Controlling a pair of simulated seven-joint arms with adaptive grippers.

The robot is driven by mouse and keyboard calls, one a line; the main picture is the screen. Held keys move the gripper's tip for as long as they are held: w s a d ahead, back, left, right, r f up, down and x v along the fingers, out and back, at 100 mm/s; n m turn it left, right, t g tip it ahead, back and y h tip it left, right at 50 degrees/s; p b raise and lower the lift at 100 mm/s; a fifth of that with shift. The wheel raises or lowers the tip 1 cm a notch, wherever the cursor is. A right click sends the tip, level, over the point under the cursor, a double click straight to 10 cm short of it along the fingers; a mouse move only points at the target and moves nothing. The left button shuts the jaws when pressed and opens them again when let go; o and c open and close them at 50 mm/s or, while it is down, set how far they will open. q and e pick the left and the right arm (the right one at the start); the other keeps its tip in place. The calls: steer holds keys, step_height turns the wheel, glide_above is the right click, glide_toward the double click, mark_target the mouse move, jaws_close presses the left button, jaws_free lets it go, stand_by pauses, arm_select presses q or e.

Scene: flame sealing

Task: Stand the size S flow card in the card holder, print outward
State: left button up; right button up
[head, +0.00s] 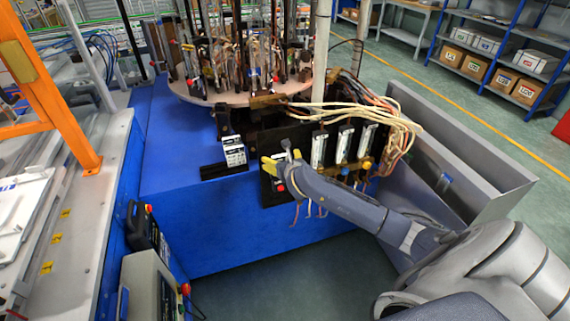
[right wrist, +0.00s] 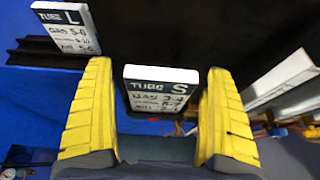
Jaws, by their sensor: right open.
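The size S flow card (right wrist: 160,90), white with a dark header reading "TUBE S", is upright between the yellow fingers of my right gripper (right wrist: 155,110) in the right wrist view. The gripper is open, with a gap visible on the card's left side. Its print faces the wrist camera. A size L card (right wrist: 62,28) stands in the black card holder (right wrist: 25,55) at upper left. In the head view the holder (head: 211,171) is on the blue bench, left of my right gripper (head: 270,175), with a white printed card in it. I cannot make out the S card there.
A round carousel (head: 240,97) of glassware stands behind on the blue bench (head: 180,150). White flow meters (head: 343,143) and loose cables (head: 390,120) crowd the right side of my right gripper. The bench top left of the holder is clear.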

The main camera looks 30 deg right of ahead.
steer(key=v, duration=1.2)
steer(key=w+d+f+n+t+h, duration=0.1)
steer(key=d+f+n+t+h, duration=0.4)
steer(key=f+n, duration=0.7)
steer(key=s+a+f+n+g+y, duration=0.35)
steer(key=s+f+n, duration=0.35)
steer(key=f, duration=0.6)
steer(key=s+a+f+n+g+y, duration=0.2)
steer(key=s+a+f+n, duration=0.2)
steer(key=s+f+n, duration=0.55)
steer(key=s+a+f+n+g+y, duration=0.25)
steer(key=s+a+f+n, duration=0.2)
steer(key=f, duration=1.15)
steer(key=s+a+f+n+g, duration=0.2)
steer(key=s+f, duration=0.3)
steer(key=s, duration=0.6)
steer(key=s+a+f+n+g, duration=0.2)
steer(key=s+f+n+g, duration=0.1)
steer(key=s, duration=0.8)
steer(key=s+a+f+n+g, duration=0.2)
steer(key=s+f, duration=0.4)
steer(key=s, duration=0.5)
steer(key=n+g, duration=0.1)
steer(key=n, duration=0.1)
steer(key=shift+f+n+g, duration=0.3)
steer(key=shift+f, duration=0.05)
